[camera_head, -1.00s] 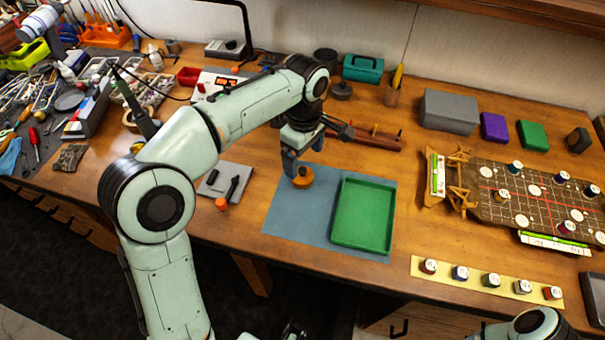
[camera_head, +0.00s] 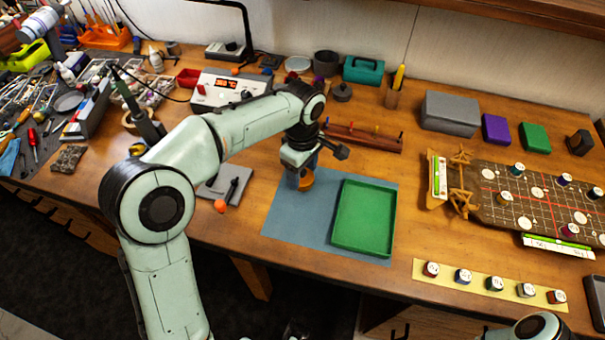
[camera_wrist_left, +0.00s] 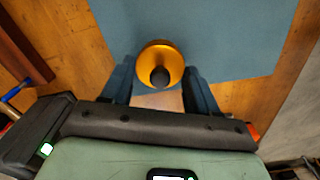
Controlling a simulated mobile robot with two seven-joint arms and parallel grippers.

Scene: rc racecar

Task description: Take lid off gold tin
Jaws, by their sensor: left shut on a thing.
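The gold tin (camera_head: 307,183) stands on the blue-grey mat, left of the green tray. In the left wrist view its round gold top (camera_wrist_left: 155,57) shows a dark knob (camera_wrist_left: 160,76), seen from above. My left gripper (camera_head: 301,175) points down over the tin. In the left wrist view its two blue fingers (camera_wrist_left: 161,86) stand on either side of the knobbed lid and are shut on it. The exact contact is hard to see, and the fingers partly hide the tin in the head view. My right gripper is not in view.
The green tray (camera_head: 363,217) lies on the mat (camera_head: 290,225). A rack with coloured pegs (camera_head: 362,137) is behind. A grey pad (camera_head: 224,183) and an orange ball (camera_head: 220,207) are left. A game board (camera_head: 520,196) is right.

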